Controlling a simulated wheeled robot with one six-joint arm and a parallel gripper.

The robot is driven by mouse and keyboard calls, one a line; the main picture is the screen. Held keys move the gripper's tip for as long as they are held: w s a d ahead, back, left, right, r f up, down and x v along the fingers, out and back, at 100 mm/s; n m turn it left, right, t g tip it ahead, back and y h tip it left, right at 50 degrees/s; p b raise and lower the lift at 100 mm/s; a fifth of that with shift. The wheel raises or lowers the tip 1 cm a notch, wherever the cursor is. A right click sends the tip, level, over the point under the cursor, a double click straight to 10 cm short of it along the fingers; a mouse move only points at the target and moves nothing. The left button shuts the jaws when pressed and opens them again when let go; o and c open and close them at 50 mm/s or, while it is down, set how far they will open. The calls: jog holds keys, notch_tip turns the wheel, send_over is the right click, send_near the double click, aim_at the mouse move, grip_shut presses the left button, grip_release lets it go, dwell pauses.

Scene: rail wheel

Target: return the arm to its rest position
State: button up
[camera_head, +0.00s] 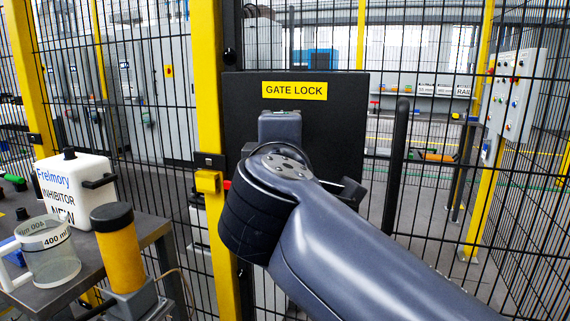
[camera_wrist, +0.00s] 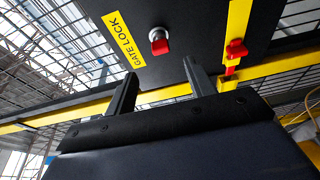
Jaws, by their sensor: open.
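In the wrist view my gripper (camera_wrist: 159,68) is open, its two dark fingers spread apart with nothing between them. A red key-like knob (camera_wrist: 161,46) with a silver collar sits on the dark gate lock panel (camera_wrist: 205,35), beyond the fingertips and apart from them. In the head view my arm reaches from the lower right up to the front of the panel (camera_head: 345,120), under the yellow GATE LOCK sign (camera_head: 294,91). My arm hides the knob and most of the gripper there.
A yellow post (camera_head: 208,90) with a latch and a mesh fence surround the panel. A dark upright handle (camera_head: 396,165) stands right of it. At left, a table (camera_head: 150,232) holds a white canister (camera_head: 75,190), a clear beaker (camera_head: 50,255) and a yellow cylinder (camera_head: 121,250).

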jog(key=w, duration=1)
jog(key=shift+w+d, duration=0.3)
jog(key=shift+w, duration=0.05)
jog(key=shift+w+r+p, duration=0.1)
jog(key=shift+r+p, duration=0.1)
jog(key=shift+p, duration=0.5)
jog(key=shift+f+n+p, duration=0.15)
jog(key=shift+n+p, duration=0.15)
jog(key=shift+n, duration=0.1)
jog(key=shift+f+m+b, duration=0.3)
jog(key=shift+m+b, duration=0.1)
jog(key=shift+b, duration=0.7)
